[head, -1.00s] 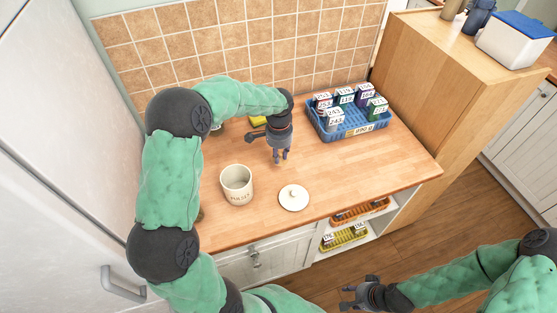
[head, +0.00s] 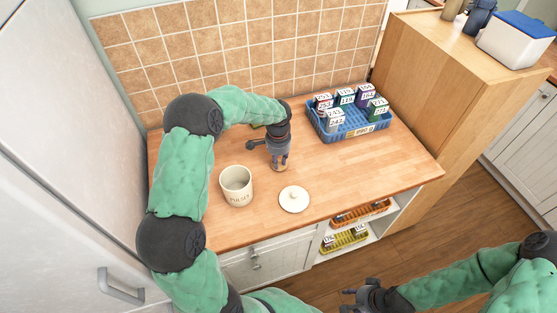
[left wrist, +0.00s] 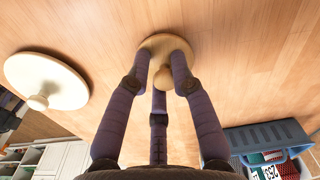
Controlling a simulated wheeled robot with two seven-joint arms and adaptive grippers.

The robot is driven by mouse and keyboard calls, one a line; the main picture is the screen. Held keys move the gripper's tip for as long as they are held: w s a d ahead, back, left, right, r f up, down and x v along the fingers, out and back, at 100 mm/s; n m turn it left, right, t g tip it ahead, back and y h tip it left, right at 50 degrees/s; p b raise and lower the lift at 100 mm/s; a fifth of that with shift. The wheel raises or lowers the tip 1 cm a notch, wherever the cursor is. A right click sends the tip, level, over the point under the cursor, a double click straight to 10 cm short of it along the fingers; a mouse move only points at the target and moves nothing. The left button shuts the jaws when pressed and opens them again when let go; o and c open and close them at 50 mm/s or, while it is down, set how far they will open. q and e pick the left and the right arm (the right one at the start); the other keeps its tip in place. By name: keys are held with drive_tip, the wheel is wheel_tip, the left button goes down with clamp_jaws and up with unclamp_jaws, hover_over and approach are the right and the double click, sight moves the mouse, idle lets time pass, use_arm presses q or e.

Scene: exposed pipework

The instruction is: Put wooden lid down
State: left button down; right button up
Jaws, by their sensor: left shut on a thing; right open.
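The wooden lid (left wrist: 170,46) is a small, pale round disc with a knob, held between my left gripper's fingers in the left wrist view. My left gripper (head: 279,163) is shut on it and points down at the counter, right of the cream canister. Only a little of the lid (head: 280,169) shows at the fingertips in the head view. I cannot tell whether it touches the counter. My right gripper (head: 352,298) is open and empty, low in front of the cabinet.
The open cream canister (head: 237,187) stands on the wooden counter (head: 340,165). A cream lid with a knob (head: 294,199) lies near the front edge; it also shows in the left wrist view (left wrist: 47,80). A blue basket (head: 350,130) of labelled containers stands at the back right.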

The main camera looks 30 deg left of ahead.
use_arm(q)
drive_tip(key=c, duration=1.1)
unclamp_jaws()
drive_tip(key=shift+f, duration=0.1)
drive_tip(key=shift+r, duration=0.5)
wheel_tip(320, 180, up, 11)
drive_tip(key=shift+s+r+p, duration=0.15)
drive_tip(key=shift+r+p, duration=0.05)
drive_tip(key=shift+p, duration=0.85)
